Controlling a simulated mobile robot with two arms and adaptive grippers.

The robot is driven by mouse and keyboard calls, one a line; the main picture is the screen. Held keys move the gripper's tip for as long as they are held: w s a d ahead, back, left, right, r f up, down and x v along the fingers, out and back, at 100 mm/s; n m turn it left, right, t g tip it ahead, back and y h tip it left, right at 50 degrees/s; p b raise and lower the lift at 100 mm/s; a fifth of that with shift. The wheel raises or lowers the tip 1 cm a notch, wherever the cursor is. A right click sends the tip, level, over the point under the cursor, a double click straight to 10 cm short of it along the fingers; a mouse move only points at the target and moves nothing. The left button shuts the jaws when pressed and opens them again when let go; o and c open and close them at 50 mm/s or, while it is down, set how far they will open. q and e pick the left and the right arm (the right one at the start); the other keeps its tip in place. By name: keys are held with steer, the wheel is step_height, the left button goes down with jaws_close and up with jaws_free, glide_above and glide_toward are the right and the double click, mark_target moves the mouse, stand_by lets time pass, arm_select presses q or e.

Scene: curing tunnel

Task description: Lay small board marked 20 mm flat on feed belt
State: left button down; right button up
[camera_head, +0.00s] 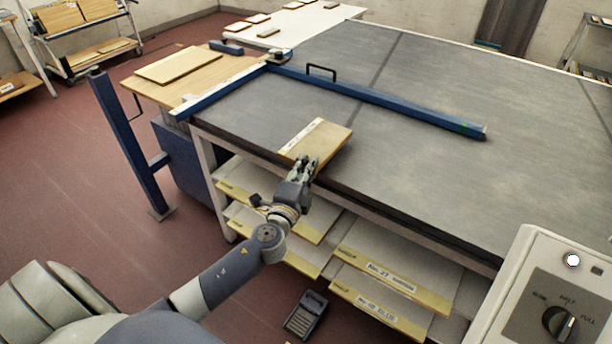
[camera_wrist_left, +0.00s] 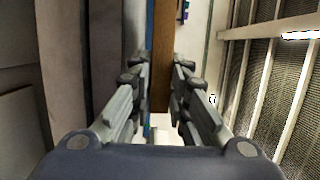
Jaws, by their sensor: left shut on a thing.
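A small tan board (camera_head: 326,143) with a pale strip along its left edge is over the near left part of the dark grey belt surface (camera_head: 440,180). Any marking on the strip is too small to read. My left gripper (camera_head: 305,164) is shut on the board's near edge, at the belt's front edge. In the left wrist view the board (camera_wrist_left: 162,75) shows edge-on as a narrow brown strip between the two fingers (camera_wrist_left: 160,85). I cannot tell whether the board touches the belt. My right gripper is not in view.
A blue bar (camera_head: 400,98) with a black handle lies across the belt behind the board. A wooden side table (camera_head: 190,90) holds another board (camera_head: 179,65). Shelves with labelled boards (camera_head: 390,272) sit below the front edge. A control panel (camera_head: 560,290) stands at right.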

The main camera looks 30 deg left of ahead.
arm_select(q)
step_height(320, 180, down, 3)
steer(key=shift+b, duration=0.35)
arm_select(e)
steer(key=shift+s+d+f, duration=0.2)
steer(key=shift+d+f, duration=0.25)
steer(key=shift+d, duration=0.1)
arm_select(q)
steer(key=shift+s+f, duration=0.1)
steer(key=shift+f, duration=0.15)
steer(key=c, duration=1.5)
jaws_free()
steer(key=shift+c, duration=0.2)
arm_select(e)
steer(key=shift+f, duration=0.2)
arm_select(q)
steer(key=shift+r, duration=0.1)
